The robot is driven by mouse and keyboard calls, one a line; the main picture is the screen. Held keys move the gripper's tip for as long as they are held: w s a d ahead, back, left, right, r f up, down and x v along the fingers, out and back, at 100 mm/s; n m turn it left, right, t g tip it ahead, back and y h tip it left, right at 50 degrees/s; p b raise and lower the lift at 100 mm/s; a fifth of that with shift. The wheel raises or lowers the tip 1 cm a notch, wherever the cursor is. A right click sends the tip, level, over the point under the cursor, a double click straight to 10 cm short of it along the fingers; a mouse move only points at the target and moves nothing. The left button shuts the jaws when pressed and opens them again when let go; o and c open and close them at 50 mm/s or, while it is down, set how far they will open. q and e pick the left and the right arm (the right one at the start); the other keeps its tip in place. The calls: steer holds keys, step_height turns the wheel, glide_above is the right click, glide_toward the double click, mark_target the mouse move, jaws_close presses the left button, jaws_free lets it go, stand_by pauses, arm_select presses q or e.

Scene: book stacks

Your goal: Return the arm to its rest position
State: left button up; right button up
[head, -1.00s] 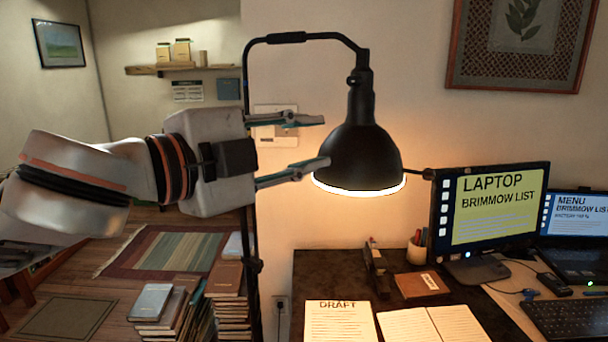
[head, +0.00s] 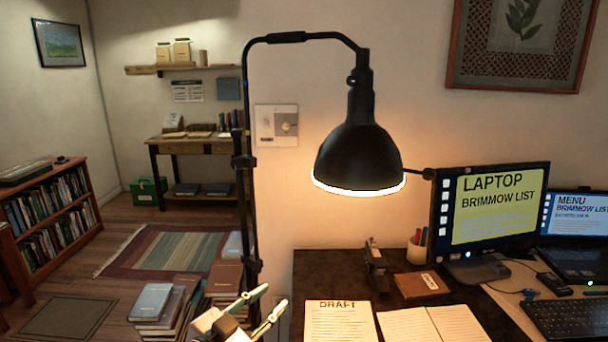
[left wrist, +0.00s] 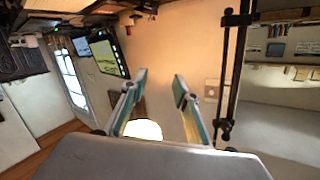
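My left gripper (head: 274,297) is low in the head view, in front of the lamp pole and left of the desk's paper. Its two pale fingers point up and to the right and stand apart, with nothing between them. In the left wrist view the gripper (left wrist: 160,82) also shows spread, empty fingers. Most of my left arm is out of the head view. My right gripper is in neither view.
The black lamp (head: 358,150) hangs lit over the desk, on a pole (head: 246,185) close to my left gripper. The desk (head: 325,270) holds a DRAFT paper (head: 338,322), an open book (head: 435,325) and a monitor (head: 492,208). Book stacks (head: 152,303) stand at lower left.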

arm_select(q)
steer(key=s+a+f+n+g+y, duration=0.1)
steer(key=s+a+f+n+y, duration=0.1)
steer(key=s+a+f, duration=0.2)
steer(key=s+a+f+n+g+y, duration=0.1)
steer(key=s+a+f, duration=0.3)
steer(key=s+f, duration=0.7)
steer(key=s+a+f+n+g+y, duration=0.1)
steer(key=s+a+f, duration=0.4)
steer(key=f, duration=1.2)
steer(key=s+n+y, duration=0.1)
steer(key=s, duration=0.2)
steer(key=shift+f+n+y, duration=0.2)
steer(key=shift+n+y, duration=0.1)
steer(key=shift+y, duration=0.1)
